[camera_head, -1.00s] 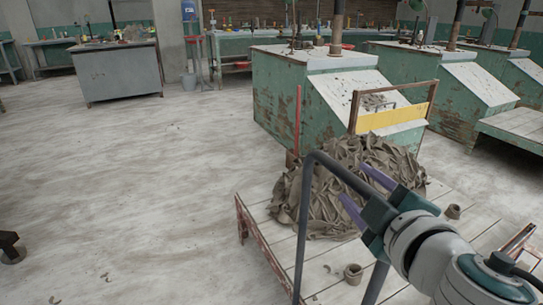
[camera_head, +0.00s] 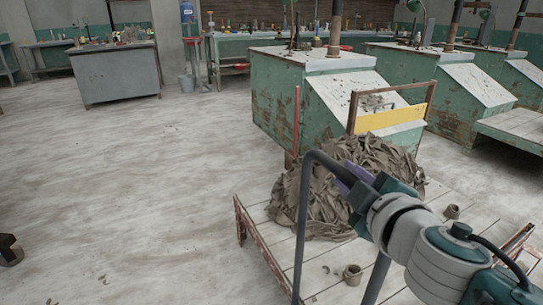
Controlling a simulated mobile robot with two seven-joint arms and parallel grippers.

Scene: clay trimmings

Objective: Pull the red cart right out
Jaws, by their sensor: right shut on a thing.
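The red cart (camera_head: 259,243) is a low flat bed of pale boards with a worn red metal edge. A heap of grey-brown clay trimmings (camera_head: 330,195) lies on it. A dark grey tube handle (camera_head: 303,215) rises at its near end, in front of the heap. My right gripper (camera_head: 345,174) comes in from the lower right and is shut on the top bar of this handle. Its purple fingers are partly hidden by the bar and the gripper body. My left gripper is not in view.
The floor (camera_head: 120,190) to the left is wide and clear.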

